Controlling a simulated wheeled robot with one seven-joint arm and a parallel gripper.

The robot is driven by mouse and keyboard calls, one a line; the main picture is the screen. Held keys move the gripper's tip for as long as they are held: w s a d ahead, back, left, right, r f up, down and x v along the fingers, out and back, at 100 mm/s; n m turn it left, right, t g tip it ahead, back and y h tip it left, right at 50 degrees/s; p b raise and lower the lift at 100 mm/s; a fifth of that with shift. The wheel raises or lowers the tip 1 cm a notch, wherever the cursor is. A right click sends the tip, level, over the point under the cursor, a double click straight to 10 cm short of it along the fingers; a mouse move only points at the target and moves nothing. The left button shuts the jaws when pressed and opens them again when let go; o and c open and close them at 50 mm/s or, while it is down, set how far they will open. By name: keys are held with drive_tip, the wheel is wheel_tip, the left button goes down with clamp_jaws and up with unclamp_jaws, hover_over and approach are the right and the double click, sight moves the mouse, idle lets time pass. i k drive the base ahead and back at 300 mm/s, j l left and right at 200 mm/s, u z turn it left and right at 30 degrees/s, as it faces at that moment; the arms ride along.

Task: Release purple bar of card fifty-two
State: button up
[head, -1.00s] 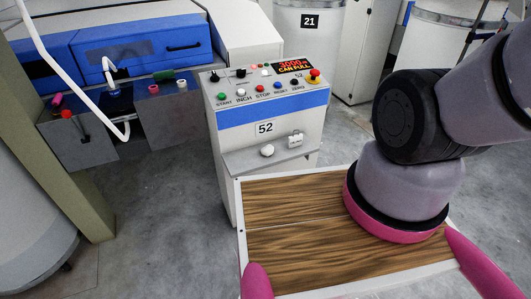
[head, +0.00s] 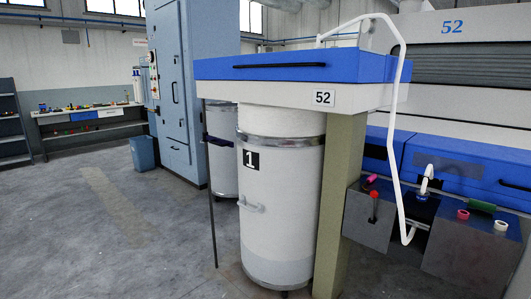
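Card fifty-two (head: 449,58) fills the right side, with the number 52 in blue on its upper body. At its front, two grey side plates (head: 478,240) flank a gap with a white sliver guide (head: 427,182). A short pink-magenta cylinder (head: 371,180) lies on the left plate, above a lever with a red knob (head: 374,194). A green roll (head: 481,206) and a red-and-white ring (head: 463,214) sit on the right plate. I cannot tell which part is the purple bar. My gripper is not in view.
A white can (head: 285,215) numbered 1 stands under the blue-edged coiler head (head: 300,68), beside an olive post (head: 341,195). A tall blue cabinet (head: 177,100), blue bin (head: 143,152) and bench (head: 84,112) stand behind. The grey floor (head: 90,230) at left is clear.

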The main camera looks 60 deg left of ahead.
sight(221, 142)
drive_tip(key=u, duration=2.5)
drive_tip(key=i+j, duration=0.1)
drive_tip(key=i, duration=0.45)
drive_tip(key=i+z, duration=0.1)
drive_tip(key=i, duration=0.45)
drive_tip(key=i+j, duration=0.2)
drive_tip(key=i, duration=0.4)
drive_tip(key=i+j+z, duration=0.15)
drive_tip(key=i, duration=0.4)
